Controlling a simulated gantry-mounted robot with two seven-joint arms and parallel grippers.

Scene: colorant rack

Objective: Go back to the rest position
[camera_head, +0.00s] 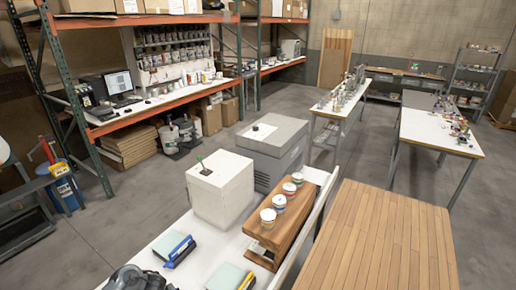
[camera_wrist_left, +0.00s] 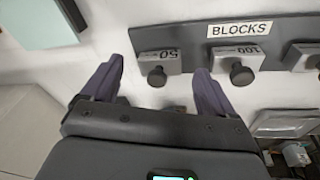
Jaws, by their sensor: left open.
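My left gripper (camera_wrist_left: 158,70) is open in the left wrist view, its two dark purple fingers spread wide with nothing held. A metal block marked 50 (camera_wrist_left: 161,58) with a black knob shows in the gap between the fingertips. I cannot tell how far beyond the tips it is. A block marked 100 (camera_wrist_left: 236,62), also with a black knob, shows just right of the right finger. My right gripper is in neither view.
A dark strip (camera_wrist_left: 185,33) labelled BLOCKS carries the metal blocks. In the head view, a wooden stand (camera_head: 262,240) bears several cans beside a white box (camera_head: 220,188) and a grey box (camera_head: 272,150). Blue-handled tools (camera_head: 178,250) lie on the white tabletop (camera_head: 150,258).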

